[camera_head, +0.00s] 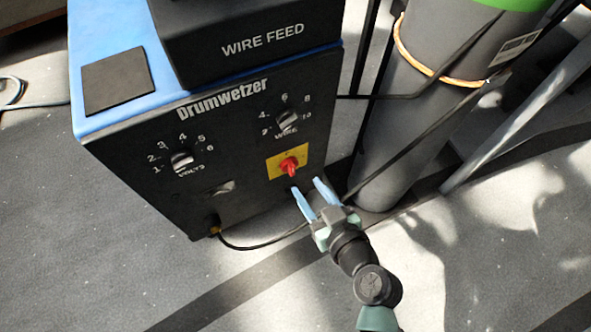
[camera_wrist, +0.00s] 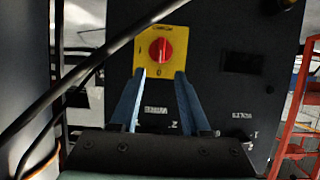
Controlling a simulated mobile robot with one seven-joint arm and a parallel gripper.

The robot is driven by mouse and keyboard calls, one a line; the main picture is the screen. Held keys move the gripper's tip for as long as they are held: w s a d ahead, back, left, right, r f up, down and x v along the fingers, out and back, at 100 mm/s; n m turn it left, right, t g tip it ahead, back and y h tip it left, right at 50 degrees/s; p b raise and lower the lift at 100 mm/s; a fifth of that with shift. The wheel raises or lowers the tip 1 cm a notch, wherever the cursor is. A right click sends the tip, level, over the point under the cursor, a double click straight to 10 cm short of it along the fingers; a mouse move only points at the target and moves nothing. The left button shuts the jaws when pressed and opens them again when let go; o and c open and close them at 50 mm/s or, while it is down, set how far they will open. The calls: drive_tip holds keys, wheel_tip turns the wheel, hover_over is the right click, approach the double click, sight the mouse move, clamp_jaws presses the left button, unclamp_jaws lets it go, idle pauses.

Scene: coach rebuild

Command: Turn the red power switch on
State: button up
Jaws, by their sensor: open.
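The red power switch (camera_head: 289,165) is a red rotary knob on a yellow plate (camera_head: 274,168), low on the front of the black and blue welder (camera_head: 130,170). In the wrist view the red knob (camera_wrist: 161,51) sits on its yellow plate (camera_wrist: 181,40), with a "0" mark visible beside it. My gripper (camera_head: 311,190) is open and empty, with its two blue fingers pointing at the switch panel. In the wrist view the fingertips of my gripper (camera_wrist: 160,74) are spread just short of the knob, one to each side. I see no contact with the knob.
A grey gas cylinder (camera_head: 400,120) stands right of the welder, with black cables (camera_head: 425,145) passing beside it. A black cable (camera_wrist: 90,70) crosses the left of the wrist view. Knobs for volts (camera_head: 182,160) and wire (camera_head: 288,119) sit on the same panel.

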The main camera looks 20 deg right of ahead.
sight(293, 169)
drive_tip(key=b+x, duration=0.1)
drive_tip(key=x, duration=0.6)
clamp_jaws()
drive_tip(key=shift+b, duration=0.3)
